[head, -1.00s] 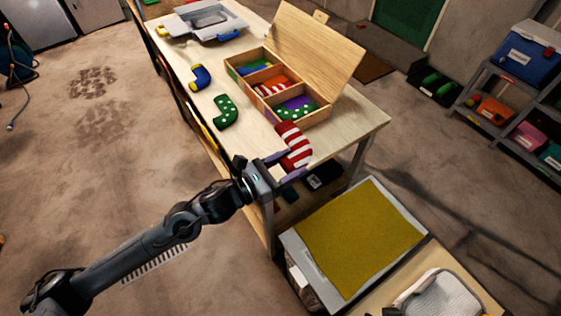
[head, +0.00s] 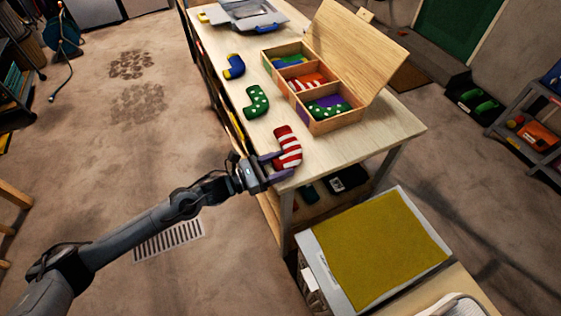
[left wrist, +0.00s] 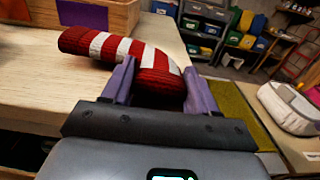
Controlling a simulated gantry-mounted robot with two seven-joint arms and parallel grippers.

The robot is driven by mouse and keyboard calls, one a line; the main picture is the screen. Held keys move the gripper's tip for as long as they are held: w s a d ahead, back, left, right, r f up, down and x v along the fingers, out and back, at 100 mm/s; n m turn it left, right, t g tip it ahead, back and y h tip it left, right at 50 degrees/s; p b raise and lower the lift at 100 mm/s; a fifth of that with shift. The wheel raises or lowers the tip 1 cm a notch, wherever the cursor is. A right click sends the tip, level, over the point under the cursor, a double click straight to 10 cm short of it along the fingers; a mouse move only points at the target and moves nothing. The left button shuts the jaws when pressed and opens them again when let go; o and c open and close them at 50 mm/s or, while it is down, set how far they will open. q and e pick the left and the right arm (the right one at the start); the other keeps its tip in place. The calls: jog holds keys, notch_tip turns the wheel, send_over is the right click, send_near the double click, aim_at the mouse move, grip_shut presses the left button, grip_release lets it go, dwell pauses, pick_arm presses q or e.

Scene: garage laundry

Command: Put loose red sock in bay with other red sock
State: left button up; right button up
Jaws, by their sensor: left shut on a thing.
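The loose red sock with white stripes (head: 287,148) is at the near end of the wooden table, by the edge. It also shows in the left wrist view (left wrist: 118,50). My left gripper (head: 273,168) is shut on it, with a purple finger on each side. I cannot tell whether the sock touches the tabletop. The open wooden box (head: 302,117) has three bays. The other red striped sock (head: 306,82) lies in the middle bay. A green dotted sock (head: 328,107) lies in the near bay, and blue and green show in the far bay. My right gripper is not in view.
A loose green dotted sock (head: 256,101) and a blue sock (head: 235,66) lie on the table (head: 290,182) left of the box. The box's raised lid (head: 356,52) stands along its right side. A grey tray (head: 250,15) is at the far end.

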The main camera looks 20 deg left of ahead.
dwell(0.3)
pick_arm(q)
jog(key=shift+f+b, duration=0.35)
jog(key=o, duration=1.1)
jog(key=shift+r, duration=0.15)
